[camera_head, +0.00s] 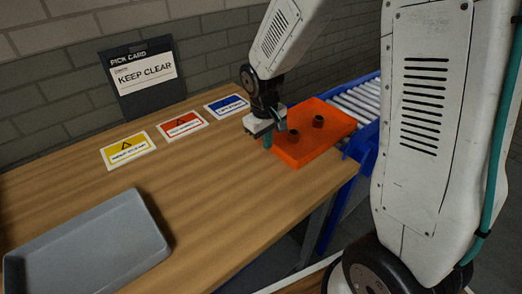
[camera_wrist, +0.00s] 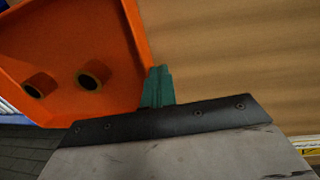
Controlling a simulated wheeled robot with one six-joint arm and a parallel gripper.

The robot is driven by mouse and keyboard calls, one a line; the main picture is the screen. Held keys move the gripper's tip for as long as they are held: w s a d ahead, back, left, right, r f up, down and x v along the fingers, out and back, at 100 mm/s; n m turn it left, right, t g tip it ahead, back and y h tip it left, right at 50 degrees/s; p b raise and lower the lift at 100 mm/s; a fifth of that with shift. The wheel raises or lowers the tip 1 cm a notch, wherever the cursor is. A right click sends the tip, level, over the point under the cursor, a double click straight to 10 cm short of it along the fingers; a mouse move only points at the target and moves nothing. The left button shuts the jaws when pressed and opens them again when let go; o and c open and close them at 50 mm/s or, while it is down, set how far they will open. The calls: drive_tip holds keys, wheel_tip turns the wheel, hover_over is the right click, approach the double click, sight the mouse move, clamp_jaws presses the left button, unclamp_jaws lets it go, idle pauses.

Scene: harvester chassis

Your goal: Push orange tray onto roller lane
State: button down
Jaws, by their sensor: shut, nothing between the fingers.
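The orange tray (camera_head: 308,150) lies at the right end of the wooden table, its far right side reaching the roller lane (camera_head: 358,101). My gripper (camera_head: 267,140) is shut and empty at the tray's left edge. In the wrist view its teal fingertips (camera_wrist: 158,87) are together beside the wall of the tray (camera_wrist: 137,40), touching it or very close. The lane has pale rollers in a blue frame. Part of the tray and lane is hidden behind my arm.
A grey tray (camera_head: 88,248) sits at the table's front left. Yellow, red and blue label cards lie along the back of the table (camera_head: 190,185). A "KEEP CLEAR" pick card (camera_head: 142,78) stands by the brick wall. The table's middle is clear.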

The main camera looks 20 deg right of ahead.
sight(292, 131)
drive_tip(key=shift+w+d+f, duration=0.1)
drive_tip(key=shift+w+d, duration=0.35)
drive_tip(key=shift+d, duration=1.15)
drive_tip(key=shift+w+d+f, duration=0.1)
drive_tip(key=shift+w+d, duration=0.4)
drive_tip(key=shift+d, duration=1.15)
drive_tip(key=shift+w+d+f, duration=0.1)
drive_tip(key=shift+w+d, duration=0.35)
drive_tip(key=shift+d, duration=1.15)
drive_tip(key=shift+s+a, duration=0.2)
drive_tip(key=shift+a, duration=0.55)
drive_tip(key=shift+s+a, duration=0.25)
drive_tip(key=shift+a, duration=0.45)
drive_tip(key=shift+s+a, duration=0.2)
drive_tip(key=shift+a, duration=0.55)
wheel_tip(292, 131, up, 14)
drive_tip(key=shift+r, duration=0.1)
